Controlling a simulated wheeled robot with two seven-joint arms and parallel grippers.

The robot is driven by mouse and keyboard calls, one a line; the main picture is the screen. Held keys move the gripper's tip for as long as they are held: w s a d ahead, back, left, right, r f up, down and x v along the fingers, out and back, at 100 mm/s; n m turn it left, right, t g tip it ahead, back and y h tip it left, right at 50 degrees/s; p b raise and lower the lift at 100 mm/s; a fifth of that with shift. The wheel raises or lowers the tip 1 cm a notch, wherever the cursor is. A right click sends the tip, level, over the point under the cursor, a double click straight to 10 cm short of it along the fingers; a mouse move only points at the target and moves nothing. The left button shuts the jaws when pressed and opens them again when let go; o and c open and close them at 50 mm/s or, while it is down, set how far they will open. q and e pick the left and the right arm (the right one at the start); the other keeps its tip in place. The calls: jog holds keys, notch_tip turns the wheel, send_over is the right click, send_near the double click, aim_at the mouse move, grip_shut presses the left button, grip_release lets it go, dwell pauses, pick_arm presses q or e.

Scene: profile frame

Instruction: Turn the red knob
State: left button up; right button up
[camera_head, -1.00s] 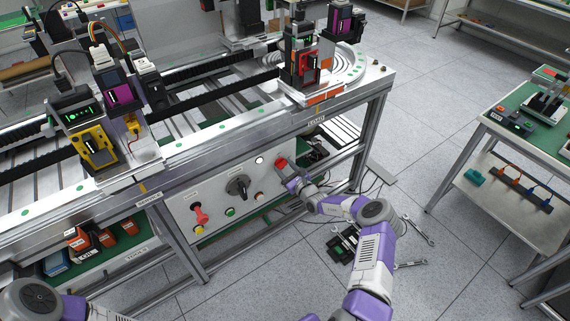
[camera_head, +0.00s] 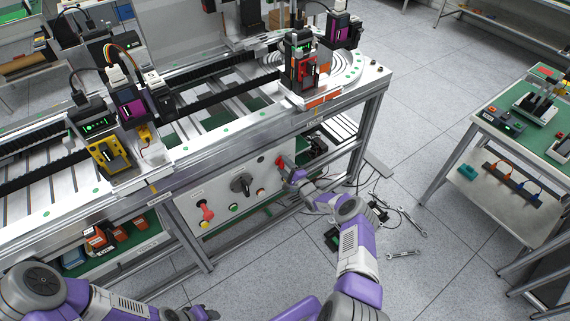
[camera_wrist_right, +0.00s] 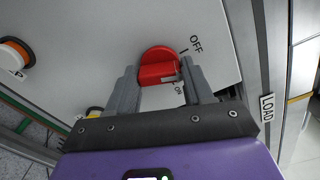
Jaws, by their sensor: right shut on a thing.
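The red knob (camera_head: 280,162) is on the right part of the grey control panel (camera_head: 222,190), under the front of the bench. It also shows in the right wrist view (camera_wrist_right: 158,66), with OFF and ON labels to its right. My right gripper (camera_head: 286,171) reaches the panel at the knob. In the right wrist view, its two fingers (camera_wrist_right: 160,80) lie on either side of the knob's raised grip and are shut on it.
The panel also has a black rotary switch (camera_head: 241,184), a red handle (camera_head: 206,211) and small buttons. A bench rail (camera_head: 230,147) runs above the panel. Cables and wrenches (camera_head: 405,254) lie on the floor at the right. A green-topped table (camera_head: 545,140) stands further right.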

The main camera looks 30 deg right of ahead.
jog(key=shift+n+p, duration=0.9)
jog(key=shift+n, duration=1.1)
jog(key=o, duration=1)
jog(key=shift+o, duration=0.2)
jog(key=shift+s, duration=0.15)
jog(key=s+p, duration=0.3)
jog(key=s, duration=0.4)
jog(key=shift+s+d+p, duration=0.15)
jog(key=shift+d+p, duration=0.15)
